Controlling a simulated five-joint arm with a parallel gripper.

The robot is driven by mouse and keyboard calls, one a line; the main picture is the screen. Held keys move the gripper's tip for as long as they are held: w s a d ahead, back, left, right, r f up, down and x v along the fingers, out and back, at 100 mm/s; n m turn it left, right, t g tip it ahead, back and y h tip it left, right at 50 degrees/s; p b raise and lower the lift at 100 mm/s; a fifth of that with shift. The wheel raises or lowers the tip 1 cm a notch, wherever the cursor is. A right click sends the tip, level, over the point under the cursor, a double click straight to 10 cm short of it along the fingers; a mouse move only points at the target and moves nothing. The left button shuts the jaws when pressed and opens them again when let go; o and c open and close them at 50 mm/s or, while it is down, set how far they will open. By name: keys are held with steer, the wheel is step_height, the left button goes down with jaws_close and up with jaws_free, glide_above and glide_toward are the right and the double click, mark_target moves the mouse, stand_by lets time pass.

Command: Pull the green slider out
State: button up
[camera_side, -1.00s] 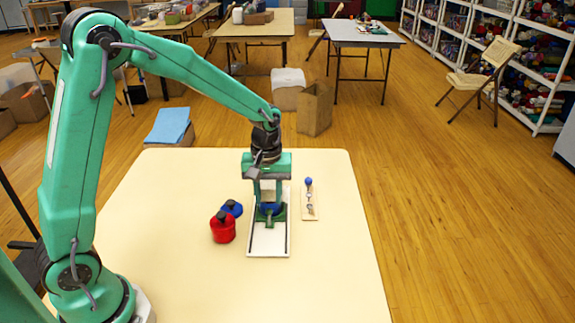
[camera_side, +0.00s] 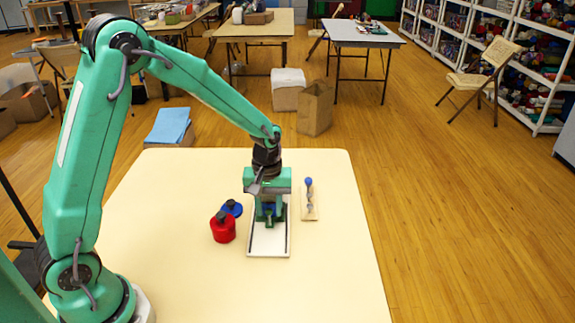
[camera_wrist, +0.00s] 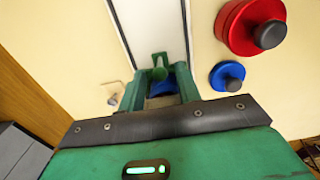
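A white rail with dark grooves (camera_side: 256,245) lies on the cream table, and it also shows in the wrist view (camera_wrist: 143,30). The green slider (camera_wrist: 160,68) sits on this rail. In the side view it is mostly hidden by my fingers; a small green part (camera_side: 269,219) shows between them. My gripper (camera_side: 269,212) is low over the rail, pointing down. In the wrist view its fingers (camera_wrist: 163,90) stand apart on either side of the slider's line. A blue part shows between them. I cannot tell whether a finger touches the slider.
A red round container with a dark knob (camera_side: 223,230) and a blue one (camera_side: 232,208) stand just left of the rail. A small board with a blue ball (camera_side: 309,200) lies to its right. The table front (camera_side: 320,285) is clear.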

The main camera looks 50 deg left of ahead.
jaws_close()
steer(key=shift+s+d, duration=3.5)
steer(key=shift+d, duration=0.15)
jaws_free()
steer(key=shift+r, duration=0.1)
step_height(320, 180, up, 7)
steer(key=shift+s+r, duration=0.1)
steer(key=shift+r, duration=0.05)
